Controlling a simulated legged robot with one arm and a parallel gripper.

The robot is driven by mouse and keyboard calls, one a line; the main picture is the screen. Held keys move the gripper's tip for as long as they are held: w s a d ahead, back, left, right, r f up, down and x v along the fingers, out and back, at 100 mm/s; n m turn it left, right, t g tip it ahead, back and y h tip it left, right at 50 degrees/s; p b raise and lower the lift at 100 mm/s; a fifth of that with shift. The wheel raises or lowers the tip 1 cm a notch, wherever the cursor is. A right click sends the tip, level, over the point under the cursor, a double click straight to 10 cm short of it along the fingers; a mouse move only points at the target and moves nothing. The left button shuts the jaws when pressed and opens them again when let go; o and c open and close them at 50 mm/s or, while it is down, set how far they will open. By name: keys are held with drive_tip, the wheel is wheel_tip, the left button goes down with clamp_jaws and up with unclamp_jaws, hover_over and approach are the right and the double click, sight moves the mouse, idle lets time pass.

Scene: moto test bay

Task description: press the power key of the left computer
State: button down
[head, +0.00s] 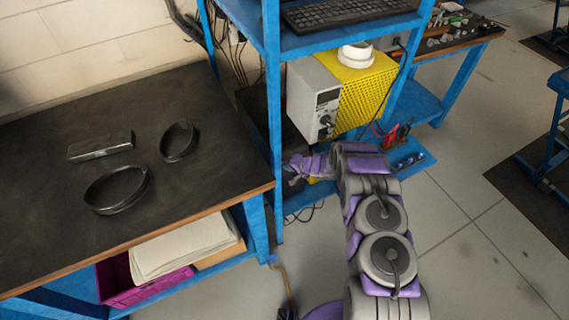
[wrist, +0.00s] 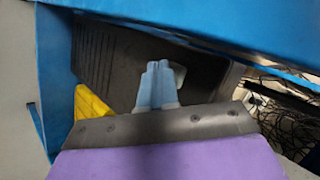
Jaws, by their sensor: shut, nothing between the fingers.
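My gripper (head: 291,172) reaches into the lower part of the blue rack in the head view, beside the blue post. In the wrist view its pale fingers (wrist: 160,85) are together and empty. They point at a dark ribbed casing (wrist: 98,52), which looks like a computer case. I cannot tell whether the fingers touch it. In the head view a dark box (head: 293,141) shows partly behind the blue post, left of the grey instrument. No power key can be made out in either view, and I cannot tell a left computer from another.
The blue rack frame (wrist: 215,30) crosses above the fingers. Cables (wrist: 268,120) hang at the right. A grey instrument (head: 313,98) and a yellow perforated box (head: 365,88) stand above my gripper.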

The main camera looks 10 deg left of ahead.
drive_tip(key=shift+w, duration=0.15)
idle(0.3)
drive_tip(key=shift+s+d+r+p, duration=0.1)
drive_tip(key=shift+s+d+p, duration=0.3)
drive_tip(key=shift+s, duration=0.4)
drive_tip(key=shift+s+d+p, duration=0.3)
drive_tip(key=shift+s+d, duration=0.45)
drive_tip(key=shift+s, duration=0.3)
drive_tip(key=shift+s+d+p, duration=0.3)
drive_tip(key=shift+s+d, duration=0.4)
drive_tip(key=shift+s, duration=0.35)
